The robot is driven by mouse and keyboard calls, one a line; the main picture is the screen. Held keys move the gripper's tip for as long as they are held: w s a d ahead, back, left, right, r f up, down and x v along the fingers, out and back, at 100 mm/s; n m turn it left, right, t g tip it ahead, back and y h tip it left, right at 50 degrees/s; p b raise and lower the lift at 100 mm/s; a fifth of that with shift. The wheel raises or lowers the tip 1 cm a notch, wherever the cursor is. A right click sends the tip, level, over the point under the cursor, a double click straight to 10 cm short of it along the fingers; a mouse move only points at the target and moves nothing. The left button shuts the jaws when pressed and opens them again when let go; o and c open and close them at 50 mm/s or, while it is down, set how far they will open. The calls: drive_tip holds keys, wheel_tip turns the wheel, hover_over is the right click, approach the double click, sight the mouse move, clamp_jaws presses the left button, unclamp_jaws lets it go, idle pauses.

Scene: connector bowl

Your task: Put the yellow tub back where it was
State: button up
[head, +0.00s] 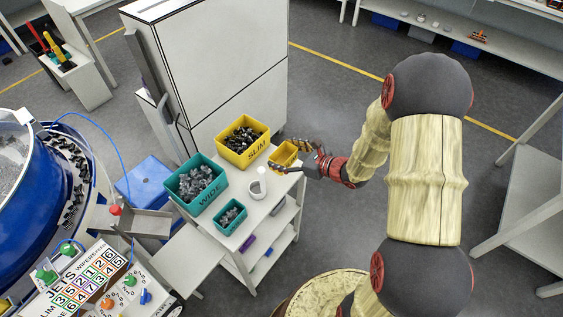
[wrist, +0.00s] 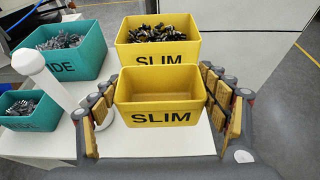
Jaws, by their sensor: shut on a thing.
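The small yellow tub (head: 284,153) is empty and held in my gripper (head: 301,157) at the right back edge of the white table. In the wrist view the small yellow tub (wrist: 158,119) reads "SLIM" on its front and sits between the finger pads, upright. My gripper (wrist: 162,104) is shut on its sides. A larger yellow SLIM bin (head: 243,141) full of dark connectors stands just behind the small tub in the wrist view. Whether the small tub's base touches the table top is hidden.
A large teal WIDE bin (head: 196,184) and a small teal tub (head: 230,217), both holding grey connectors, stand on the white table (head: 262,211). A white post with a round knob (wrist: 32,57) stands left of the held tub. A tall white cabinet (head: 215,70) is behind.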

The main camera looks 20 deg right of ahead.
sight(281, 158)
drive_tip(key=shift+w+f, duration=1.05)
drive_tip(key=shift+f, duration=0.2)
drive_tip(key=shift+w+f+b, duration=0.1)
drive_tip(key=shift+f+b, duration=0.75)
drive_tip(key=shift+f, duration=0.7)
drive_tip(key=shift+f, duration=0.1)
drive_tip(key=o, duration=1.2)
drive_tip(key=shift+c, duration=0.2)
